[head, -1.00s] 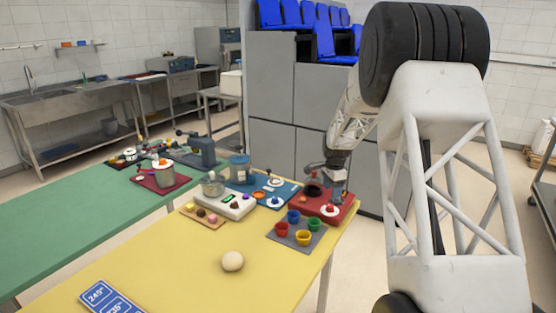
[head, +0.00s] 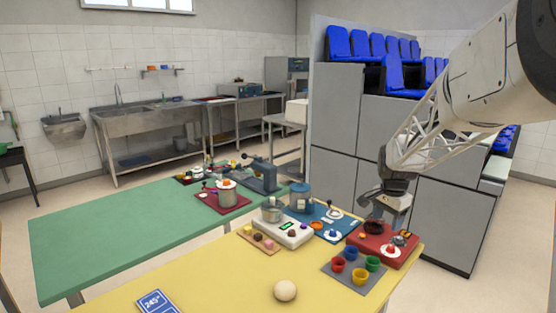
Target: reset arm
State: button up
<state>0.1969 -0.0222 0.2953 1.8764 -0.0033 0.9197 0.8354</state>
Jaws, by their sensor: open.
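My gripper (head: 383,222) hangs at the far right end of the yellow table, at the lower end of my white lattice arm. It is open and points down. It is above and in front of the back of the red board (head: 392,258), close to a dark round piece on it. I cannot tell whether it touches anything there. Nothing shows held between its fingers.
The yellow table (head: 215,290) carries a grey mat (head: 340,280) with several coloured cups, a pale ball (head: 285,291), a white scale (head: 293,234) and a blue board (head: 340,224). A green table (head: 110,240) adjoins. A grey cabinet (head: 335,120) with blue seats stands behind.

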jog(key=s+a+r+n, duration=0.1)
jog(key=s+a+n, duration=0.3)
jog(key=s, duration=0.8)
jog(key=s+a+r+n+t, duration=0.1)
jog(key=s+a+n, duration=0.2)
jog(key=s, duration=1)
jog(key=s+a+r+n, duration=0.2)
jog(key=s+a+n, duration=0.2)
jog(key=s, duration=0.9)
jog(key=shift+s+a+n+t, duration=0.2)
jog(key=shift+a+n+t, duration=0.15)
jog(key=shift+a, duration=0.75)
jog(key=shift+w+r, duration=0.1)
jog(key=shift+r, duration=0.05)
